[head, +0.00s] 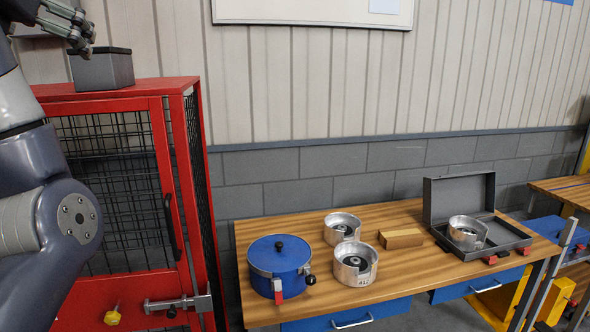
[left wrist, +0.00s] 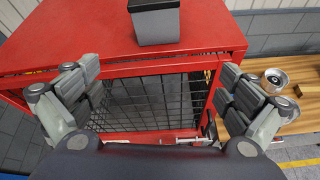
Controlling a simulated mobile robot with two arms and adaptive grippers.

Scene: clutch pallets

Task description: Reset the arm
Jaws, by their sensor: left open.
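My left gripper (head: 80,30) is at the upper left of the head view, raised above the red cabinet (head: 185,88). In the left wrist view its two fingers (left wrist: 158,100) are spread wide with nothing between them. The cabinet's red top and black mesh front show beyond and between the fingers. My left arm (head: 50,205) rises along the left edge of the head view. My right gripper is in neither view.
A dark grey box (head: 102,70) stands on the cabinet, close to the gripper. The wooden workbench (head: 400,220) holds a blue lidded pot (head: 280,262), metal housings (head: 355,264), a wooden block (head: 400,238) and an open grey case (head: 460,197) with a metal housing in it.

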